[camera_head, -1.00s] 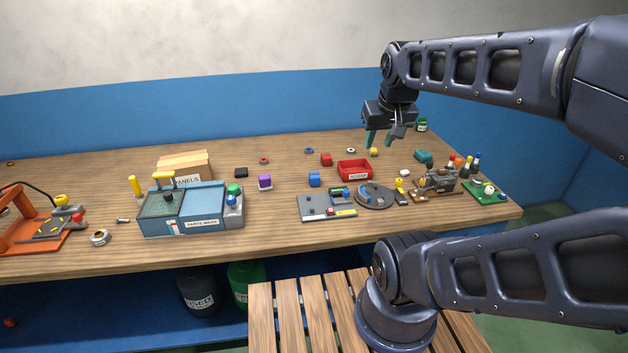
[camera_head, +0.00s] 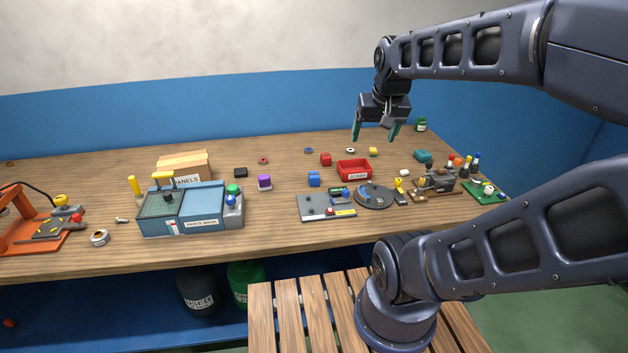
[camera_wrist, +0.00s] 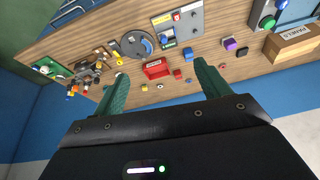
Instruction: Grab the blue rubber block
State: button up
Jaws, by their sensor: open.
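The blue rubber block (camera_head: 314,179) sits on the wooden workbench, left of the red tray and in front of a red block. My gripper (camera_head: 376,134) is open and empty, held above the back part of the bench, to the right of and behind the blue block. Its two green fingers also show spread apart in the wrist view (camera_wrist: 160,90). Nothing is between the fingertips at close range.
A red tray (camera_head: 354,170), a red block (camera_head: 326,159) and a purple block (camera_head: 265,182) lie around it. A grey panel (camera_head: 327,207) and a round turntable (camera_head: 374,196) stand in front. A blue parts washer (camera_head: 190,209) stands left. Bare wood surrounds the blue block.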

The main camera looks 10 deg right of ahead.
jog(key=w+a+f+m+g, duration=0.1)
jog(key=w+m, duration=0.3)
jog(key=w, duration=0.6)
jog(key=m+g, duration=0.3)
jog(key=m, duration=1)
send_over(314, 174)
notch_tip(314, 174, down, 22)
jog(key=f, duration=0.1)
jog(key=shift+w+d+f, duration=0.1)
jog(key=shift+w+f, duration=0.15)
jog(key=shift+f, duration=0.15)
notch_tip(314, 174, down, 5)
jog(key=shift+r, duration=0.15)
jog(key=shift+s+f, duration=0.15)
jog(key=shift+f, duration=1.2)
jog(key=shift+s+f, duration=0.15)
jog(key=shift+f, duration=1.15)
jog(key=c, duration=1.1)
jog(key=shift+r, duration=0.1)
